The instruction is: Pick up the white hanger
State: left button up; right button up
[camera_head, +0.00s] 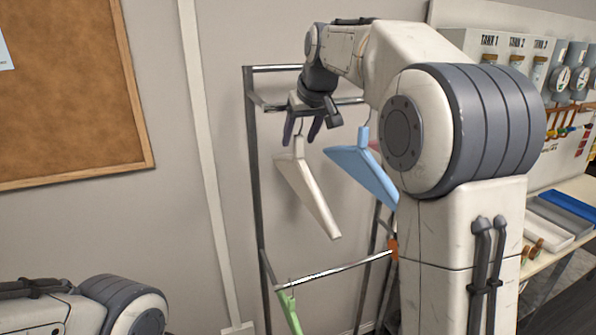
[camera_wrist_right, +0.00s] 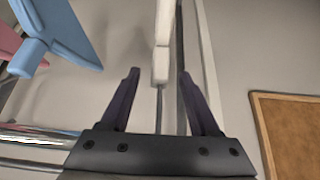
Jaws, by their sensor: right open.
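The white hanger (camera_head: 308,192) hangs from the upper bar of the rail, its body sloping down to the right in the head view. My right gripper (camera_head: 302,137) is at the top of this hanger, with its dark fingers pointing down. In the right wrist view the gripper (camera_wrist_right: 159,80) is open, and the white hanger's neck (camera_wrist_right: 161,62) and thin hook lie between the two fingers with gaps on both sides. Only part of my left arm shows at the lower left of the head view; its gripper is out of view.
A blue hanger (camera_head: 366,170) hangs just right of the white one, with a pink hanger (camera_wrist_right: 8,40) partly hidden behind it. A green hanger (camera_head: 289,312) hangs on the lower bar (camera_head: 335,268). A cork board (camera_head: 75,100) is on the left wall. A bench with trays stands at the right.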

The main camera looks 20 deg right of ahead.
grip_shut()
jog(key=shift+r, duration=0.1)
dwell(1.3)
